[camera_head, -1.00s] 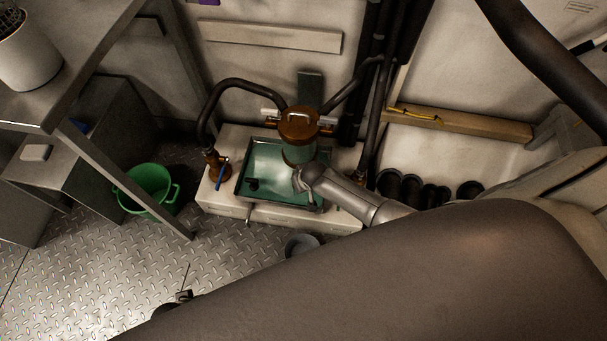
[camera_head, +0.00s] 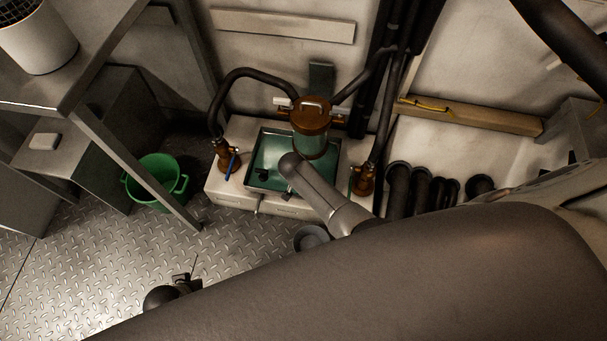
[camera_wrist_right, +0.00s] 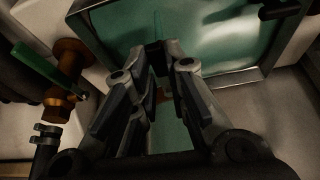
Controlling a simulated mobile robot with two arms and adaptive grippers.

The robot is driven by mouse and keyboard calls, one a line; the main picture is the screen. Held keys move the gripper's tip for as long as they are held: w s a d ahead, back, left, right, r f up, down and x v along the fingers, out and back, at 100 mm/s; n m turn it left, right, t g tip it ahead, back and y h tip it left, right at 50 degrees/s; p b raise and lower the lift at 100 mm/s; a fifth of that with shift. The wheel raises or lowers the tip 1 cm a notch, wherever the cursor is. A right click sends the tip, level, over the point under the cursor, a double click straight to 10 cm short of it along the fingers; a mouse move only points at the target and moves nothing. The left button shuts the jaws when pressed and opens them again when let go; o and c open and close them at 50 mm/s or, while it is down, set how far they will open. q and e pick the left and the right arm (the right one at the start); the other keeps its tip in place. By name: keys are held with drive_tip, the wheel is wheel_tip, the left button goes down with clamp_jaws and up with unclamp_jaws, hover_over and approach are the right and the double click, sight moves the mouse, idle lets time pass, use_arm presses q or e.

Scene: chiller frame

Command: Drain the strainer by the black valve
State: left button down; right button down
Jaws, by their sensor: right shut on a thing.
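The strainer (camera_head: 311,131), with a brown lid and a clear greenish bowl, stands over a shallow metal tray (camera_head: 248,183) of green liquid. My right forearm reaches in front of the bowl and hides my right gripper in the head view. In the right wrist view my right gripper (camera_wrist_right: 157,57) has its fingertips together over the tray, shut on a small dark part that I take for the black valve. The fingers hide most of it, so its handle angle cannot be told.
A brass valve with a blue handle (camera_head: 232,163) stands left of the tray. Another with a green handle (camera_wrist_right: 35,65) stands on its other side. A green bucket (camera_head: 157,184) and a grey bowl (camera_head: 311,239) are on the floor. Black pipes (camera_head: 398,190) stand at right.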

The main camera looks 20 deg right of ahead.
drive_tip(key=shift+w+a+r, duration=0.1)
drive_tip(key=shift+w+a, duration=0.1)
drive_tip(key=shift+a, duration=0.1)
drive_tip(key=c, duration=1.7)
unclamp_jaws()
drive_tip(key=shift+c, duration=0.2)
drive_tip(key=v, duration=0.7)
drive_tip(key=shift+r, duration=0.15)
drive_tip(key=shift+s+d, duration=0.1)
drive_tip(key=shift+s, duration=0.05)
